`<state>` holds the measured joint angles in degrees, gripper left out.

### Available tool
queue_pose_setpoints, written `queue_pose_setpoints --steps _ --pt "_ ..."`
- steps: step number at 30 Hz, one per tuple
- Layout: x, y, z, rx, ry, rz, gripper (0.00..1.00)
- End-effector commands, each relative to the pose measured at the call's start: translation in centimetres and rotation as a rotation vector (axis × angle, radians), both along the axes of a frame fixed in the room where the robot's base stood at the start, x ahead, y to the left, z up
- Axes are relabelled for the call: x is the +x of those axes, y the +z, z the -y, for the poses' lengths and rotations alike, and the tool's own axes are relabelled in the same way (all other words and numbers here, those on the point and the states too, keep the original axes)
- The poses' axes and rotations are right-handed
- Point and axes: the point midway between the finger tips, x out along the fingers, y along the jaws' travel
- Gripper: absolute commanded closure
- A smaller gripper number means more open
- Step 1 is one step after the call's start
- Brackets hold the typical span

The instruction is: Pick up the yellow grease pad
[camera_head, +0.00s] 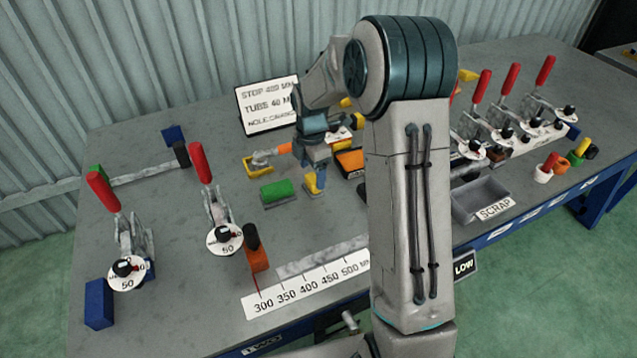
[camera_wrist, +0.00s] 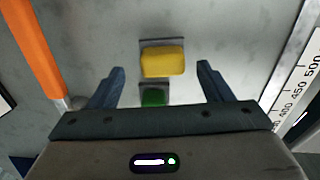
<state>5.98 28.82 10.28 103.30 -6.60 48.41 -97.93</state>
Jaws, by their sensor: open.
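The yellow grease pad (camera_wrist: 162,61) is a small block on a dark grey base, lying on the grey bench. In the wrist view it sits between and slightly beyond my open fingertips, apart from both. In the head view the yellow pad (camera_head: 311,184) shows just under my gripper (camera_head: 315,180), partly hidden by the fingers. My gripper (camera_wrist: 160,70) is open and empty, pointing down over the pad. How high the fingertips are above the bench is hard to tell. A green pad (camera_wrist: 153,97) of similar shape lies beside the yellow one, also in the head view (camera_head: 277,190).
A yellow tray (camera_head: 258,168) with an orange-handled tool is behind the green pad. A white ruler (camera_head: 310,286) lies toward the front. Red-handled clamps (camera_head: 212,190) stand to the left, with more at the right. A grey scrap bin (camera_head: 482,198) is at the right.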

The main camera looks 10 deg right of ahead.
Motion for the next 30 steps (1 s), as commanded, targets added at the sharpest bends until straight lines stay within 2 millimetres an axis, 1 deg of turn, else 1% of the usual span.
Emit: queue_pose_setpoints --steps 1,3,6,9,15,17,18,21,30 --pt "-0.1 -0.9 0.0 -0.001 0.0 -0.006 0.27" --pt "-0.1 -2.0 0.1 0.0 -0.001 -0.005 0.27" --pt "-0.1 -3.1 0.1 0.001 -0.001 -0.002 0.27" --pt "-0.1 -3.6 0.1 0.002 -0.001 -0.001 0.27" --pt "0.0 -3.6 0.1 0.001 -0.002 0.001 0.27" --pt "0.0 -3.6 0.1 0.001 -0.002 0.001 0.44" --pt "0.0 -3.6 0.1 0.001 -0.002 0.001 0.55" --pt "0.0 -3.6 0.1 0.001 -0.002 0.001 0.79" --pt "0.0 -3.5 0.2 0.001 -0.002 0.002 0.79"
